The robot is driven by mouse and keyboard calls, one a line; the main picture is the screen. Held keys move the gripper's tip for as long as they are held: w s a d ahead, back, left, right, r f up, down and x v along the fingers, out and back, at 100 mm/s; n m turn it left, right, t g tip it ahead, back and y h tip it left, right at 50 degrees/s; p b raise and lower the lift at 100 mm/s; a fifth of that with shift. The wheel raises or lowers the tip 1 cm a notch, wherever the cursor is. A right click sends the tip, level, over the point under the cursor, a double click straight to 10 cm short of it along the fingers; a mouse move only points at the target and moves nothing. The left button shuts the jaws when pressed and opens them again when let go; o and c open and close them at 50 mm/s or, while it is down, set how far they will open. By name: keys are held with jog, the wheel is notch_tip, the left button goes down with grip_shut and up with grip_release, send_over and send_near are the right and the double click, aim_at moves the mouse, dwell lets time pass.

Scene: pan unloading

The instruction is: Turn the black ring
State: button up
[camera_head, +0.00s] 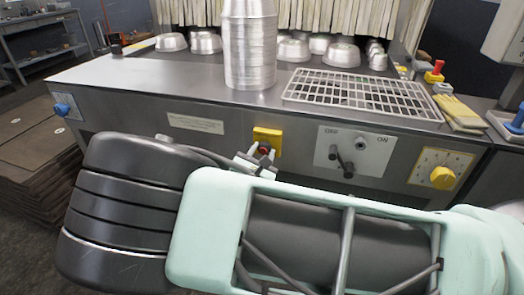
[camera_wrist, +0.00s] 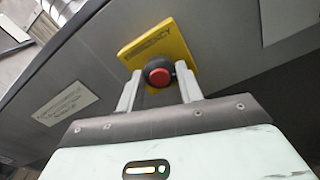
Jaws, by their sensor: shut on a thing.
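The black ring (camera_wrist: 158,62) sits around a red button (camera_wrist: 159,76) on a yellow plate marked EMERGENCY (camera_wrist: 151,43), fixed to the machine's front panel. My gripper (camera_wrist: 158,74) has one finger on each side of the ring and is shut on it, as the wrist view shows. In the head view the yellow plate (camera_head: 268,134) and red button (camera_head: 264,149) show just beyond my gripper (camera_head: 257,160). The ring is mostly hidden there by the fingers and my arm.
Right of the plate is an OFF/ON switch panel (camera_head: 352,150), then a yellow knob (camera_head: 443,178). A blue knob (camera_head: 62,109) is at the left. Stacked metal pans (camera_head: 250,50) and a wire rack (camera_head: 365,95) stand on the machine top.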

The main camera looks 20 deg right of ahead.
jog(key=shift+m+p, duration=0.6)
jog(key=shift+m, duration=1.7)
jog(key=o, duration=1)
jog(key=v, duration=1.7)
jog(key=shift+s+b, duration=0.15)
jog(key=shift+b, duration=0.2)
